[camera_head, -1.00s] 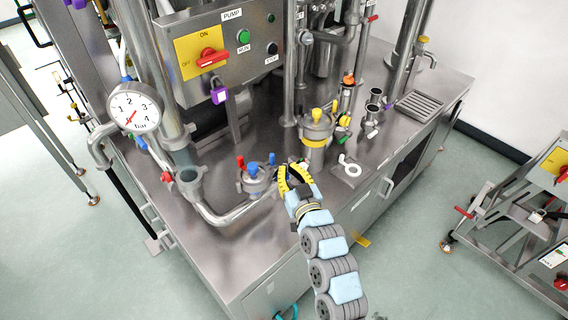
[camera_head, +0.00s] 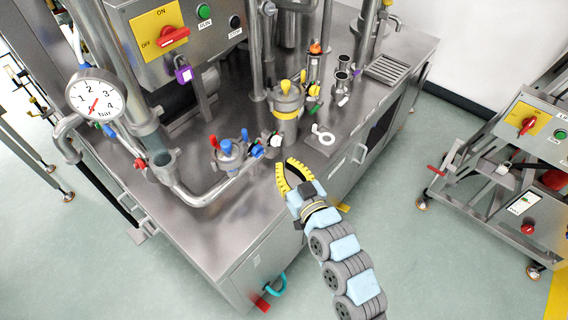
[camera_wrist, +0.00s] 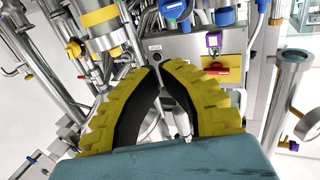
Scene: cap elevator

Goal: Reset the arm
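My gripper (camera_head: 285,163) has two yellow, ridged, curved fingers with black inner faces. In the head view it hangs over the front edge of the steel bench, in front of and to the right of the valve unit with blue and red handles (camera_head: 231,152). In the wrist view my gripper (camera_wrist: 157,66) has its fingertips close together with a narrow gap. Nothing is held between the fingers. The gripper is apart from the valve unit.
The steel bench (camera_head: 225,235) carries a pressure gauge (camera_head: 97,96), a yellow-clamped vessel (camera_head: 286,112), a white ring (camera_head: 323,134) and a drain grate (camera_head: 388,69). A cart (camera_head: 490,165) stands at the right. Floor between them is clear.

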